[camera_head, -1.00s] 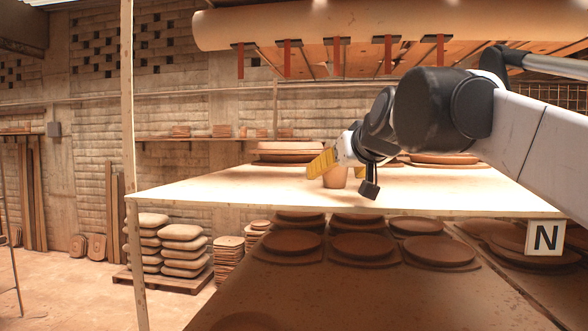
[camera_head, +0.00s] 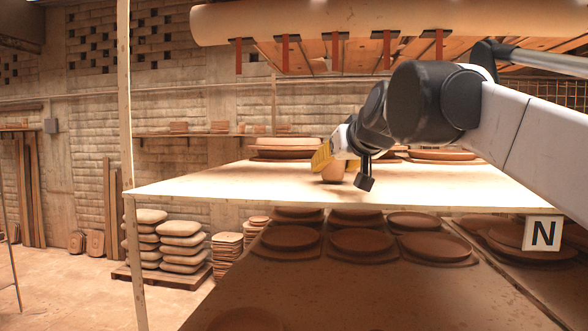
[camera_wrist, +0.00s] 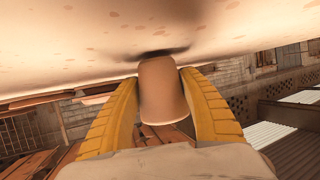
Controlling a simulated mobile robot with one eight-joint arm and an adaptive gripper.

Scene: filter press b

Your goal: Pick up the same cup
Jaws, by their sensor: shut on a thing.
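A tan clay cup (camera_head: 334,172) is on the pale shelf board (camera_head: 230,185), partly hidden by my gripper in the head view. In the wrist view the cup (camera_wrist: 161,88) sits between the two yellow fingers. My gripper (camera_head: 324,160) is shut on the cup, with a finger along each side of it. The wrist view (camera_wrist: 160,112) shows the cup's end close to the board surface with a dark shadow there; I cannot tell whether it touches.
Stacked clay plates (camera_head: 287,149) stand behind the cup, and more plates (camera_head: 442,155) lie to the right. A wooden post (camera_head: 127,90) rises at the board's left edge. A large roller (camera_head: 350,22) hangs above. The board's front left is clear.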

